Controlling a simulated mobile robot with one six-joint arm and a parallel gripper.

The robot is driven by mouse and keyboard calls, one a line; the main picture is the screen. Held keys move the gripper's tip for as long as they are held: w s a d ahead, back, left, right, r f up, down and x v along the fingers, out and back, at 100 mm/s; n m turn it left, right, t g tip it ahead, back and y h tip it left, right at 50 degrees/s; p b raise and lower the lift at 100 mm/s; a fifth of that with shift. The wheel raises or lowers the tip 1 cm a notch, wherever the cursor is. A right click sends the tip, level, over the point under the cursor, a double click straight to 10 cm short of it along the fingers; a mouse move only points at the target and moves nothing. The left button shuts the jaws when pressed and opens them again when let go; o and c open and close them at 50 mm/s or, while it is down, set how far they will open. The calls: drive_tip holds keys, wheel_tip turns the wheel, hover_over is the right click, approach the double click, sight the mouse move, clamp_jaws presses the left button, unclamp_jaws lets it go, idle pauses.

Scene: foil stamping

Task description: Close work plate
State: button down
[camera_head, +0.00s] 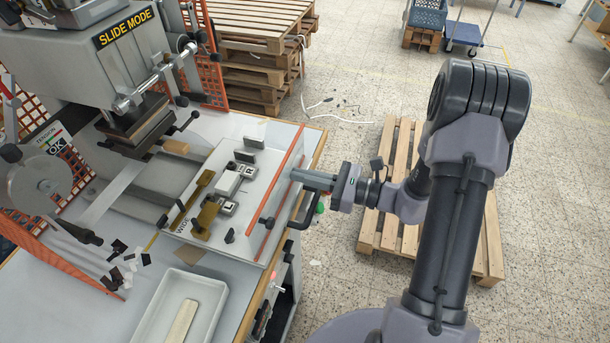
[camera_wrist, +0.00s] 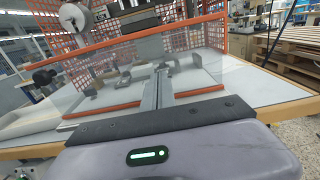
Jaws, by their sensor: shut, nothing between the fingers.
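The work plate (camera_head: 218,165) is a pale slab bearing small clamps and blocks, below and in front of the stamping head. A clear guard with orange strips (camera_head: 276,190) stands along its right side in the head view, and in the wrist view its orange edge (camera_wrist: 100,110) crosses the middle. A black handle (camera_head: 303,218) shows at the table's edge, just below my gripper (camera_head: 297,175). My gripper is shut and empty, with its fingers pointing at the guard; I cannot tell whether they touch it. In the wrist view the shut fingers (camera_wrist: 163,75) point toward the plate.
A white tray (camera_head: 151,325) with a pale bar stands at the table's near side. Dark scraps (camera_head: 120,262) lie left of the plate. A wooden pallet (camera_head: 385,245) lies on the floor below my arm; stacked pallets (camera_head: 250,70) stand behind.

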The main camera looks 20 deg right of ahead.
sight(228, 164)
drive_tip(key=x, duration=1.9)
drive_tip(key=shift+w+a, duration=0.2)
drive_tip(key=shift+a, duration=0.15)
drive_tip(key=shift+w, duration=0.1)
drive_tip(key=shift+r, duration=0.15)
